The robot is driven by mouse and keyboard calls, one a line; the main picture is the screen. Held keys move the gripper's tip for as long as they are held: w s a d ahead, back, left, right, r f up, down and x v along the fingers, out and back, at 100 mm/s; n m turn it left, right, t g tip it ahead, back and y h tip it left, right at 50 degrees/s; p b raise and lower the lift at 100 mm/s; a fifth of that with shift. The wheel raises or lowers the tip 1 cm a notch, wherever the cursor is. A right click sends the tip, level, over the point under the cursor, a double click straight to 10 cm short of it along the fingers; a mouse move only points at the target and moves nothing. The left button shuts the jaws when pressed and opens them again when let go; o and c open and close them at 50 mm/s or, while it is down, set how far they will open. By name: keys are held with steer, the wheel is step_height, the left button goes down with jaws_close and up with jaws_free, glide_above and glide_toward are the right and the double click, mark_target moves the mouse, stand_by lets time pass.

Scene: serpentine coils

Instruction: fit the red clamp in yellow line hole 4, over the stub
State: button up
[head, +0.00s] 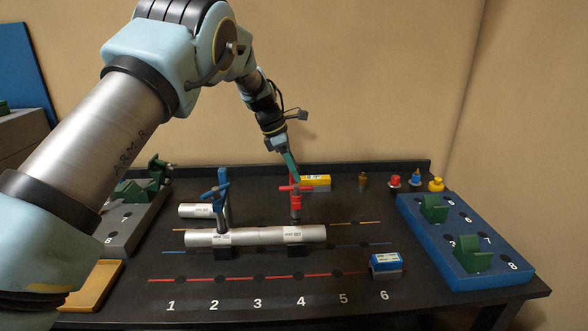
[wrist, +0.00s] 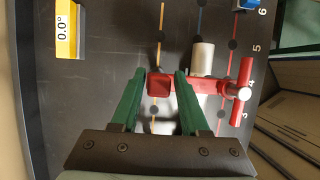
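The red clamp (head: 296,202) stands upright near column 4, just behind the right-hand silver stub pipe (head: 304,234). In the wrist view its red post top (wrist: 160,87) lies over the yellow line, and its arm reaches across the stub (wrist: 203,57) to a T-handle. My gripper (head: 295,178) comes down from above. Its green fingers (wrist: 160,80) lie close on both sides of the post and appear shut on it. Yellow hole 4 is hidden under the clamp. The clamp's foot is behind the pipe, so I cannot tell how deep it sits.
A yellow box (head: 316,183) lies behind the red clamp. A blue block (head: 385,264) is near column 6. The blue rack (head: 490,280) with green holders is right; the front board is mostly clear.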

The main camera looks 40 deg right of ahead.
steer(key=o, duration=0.3)
steer(key=b+v, duration=0.3)
steer(key=v, duration=0.8)
steer(key=shift+b, duration=0.35)
